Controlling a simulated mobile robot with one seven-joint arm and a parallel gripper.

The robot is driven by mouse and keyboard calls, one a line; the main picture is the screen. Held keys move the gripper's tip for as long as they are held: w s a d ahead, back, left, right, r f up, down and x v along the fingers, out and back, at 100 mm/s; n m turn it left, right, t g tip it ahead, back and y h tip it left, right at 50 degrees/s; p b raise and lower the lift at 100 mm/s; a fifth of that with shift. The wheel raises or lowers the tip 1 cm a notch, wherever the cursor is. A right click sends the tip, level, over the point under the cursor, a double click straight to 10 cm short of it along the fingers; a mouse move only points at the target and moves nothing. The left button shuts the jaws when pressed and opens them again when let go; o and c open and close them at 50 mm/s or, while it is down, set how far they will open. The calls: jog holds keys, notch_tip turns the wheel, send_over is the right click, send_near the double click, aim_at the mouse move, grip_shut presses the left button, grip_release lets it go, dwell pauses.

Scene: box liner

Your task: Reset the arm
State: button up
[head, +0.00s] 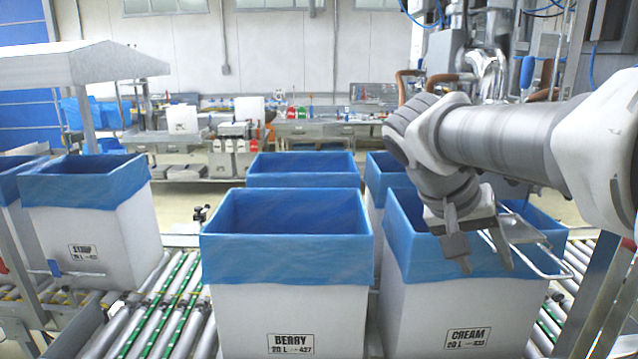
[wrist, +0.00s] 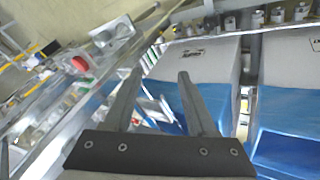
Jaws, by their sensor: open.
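My gripper (head: 486,256) is open and empty. In the head view it hangs at the right, in front of and above the blue-lined box labelled CREAM (head: 455,318). My arm reaches in from the right edge and hides part of that box's opening. In the wrist view the two fingers of my gripper (wrist: 160,75) are spread apart with nothing between them. A white box with a blue liner (wrist: 205,60) lies beyond the fingers there.
A box labelled BERRY (head: 290,310) stands at the middle and one labelled SYRUP (head: 90,225) at the left. More blue-lined boxes (head: 303,168) stand behind. Roller conveyors (head: 165,315) run between them. A metal rail frame (head: 545,245) is close to my gripper.

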jog(key=s+a+f+n+t+y, duration=0.4)
jog(key=s+a+f+n+y, duration=0.1)
jog(key=s+a+f, duration=0.4)
jog(key=shift+s+a+n+y, duration=0.4)
jog(key=shift+s+a+y, duration=0.5)
jog(key=shift+s+a, duration=0.2)
